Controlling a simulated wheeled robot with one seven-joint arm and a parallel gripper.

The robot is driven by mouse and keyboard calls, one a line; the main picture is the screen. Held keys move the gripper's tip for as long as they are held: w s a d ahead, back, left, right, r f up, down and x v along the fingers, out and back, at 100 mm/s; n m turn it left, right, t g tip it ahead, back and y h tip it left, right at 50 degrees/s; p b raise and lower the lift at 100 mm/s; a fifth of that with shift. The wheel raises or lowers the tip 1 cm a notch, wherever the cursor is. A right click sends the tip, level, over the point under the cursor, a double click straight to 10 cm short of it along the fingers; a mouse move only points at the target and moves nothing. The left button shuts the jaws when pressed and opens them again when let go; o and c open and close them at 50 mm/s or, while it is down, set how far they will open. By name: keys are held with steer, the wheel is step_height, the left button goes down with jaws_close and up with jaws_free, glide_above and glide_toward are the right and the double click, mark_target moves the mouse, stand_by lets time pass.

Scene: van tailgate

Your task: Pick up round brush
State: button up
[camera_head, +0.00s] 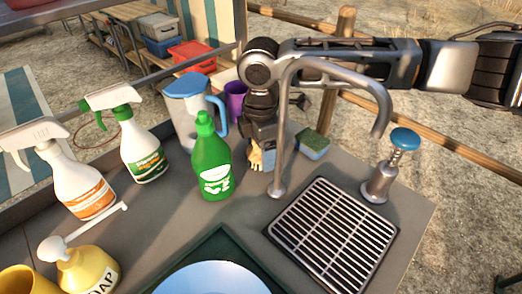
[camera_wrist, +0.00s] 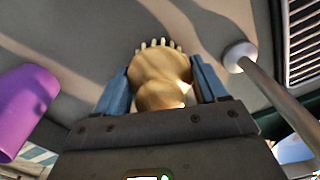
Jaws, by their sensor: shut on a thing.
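The round brush is a tan wooden brush with pale bristles. In the wrist view the round brush (camera_wrist: 160,70) sits between the two blue fingers of my gripper (camera_wrist: 162,88), which are shut on it. In the head view my gripper (camera_head: 262,152) points down behind the faucet, and part of the brush (camera_head: 256,156) shows beside a blue finger. The brush is at or just above the grey counter; I cannot tell whether it touches. The fingers and the faucet hide part of it.
The metal faucet (camera_head: 281,130) stands close to the right of my gripper. A green bottle (camera_head: 211,165) and a pitcher (camera_head: 187,108) are to its left, and a purple cup (camera_head: 235,100) is behind. A sponge (camera_head: 312,144) lies to the right. A drain grate (camera_head: 333,235) is in front.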

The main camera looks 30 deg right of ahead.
steer(key=shift+r, duration=0.55)
step_height(320, 180, up, 3)
steer(key=shift+f, duration=0.15)
steer(key=s+d+r+b, duration=0.1)
steer(key=s+d+r, duration=0.6)
steer(key=d, duration=0.2)
steer(key=shift+s, duration=0.15)
steer(key=shift+r, duration=0.1)
steer(key=o, duration=0.5)
steer(key=c, duration=0.4)
steer(key=shift+r, duration=0.15)
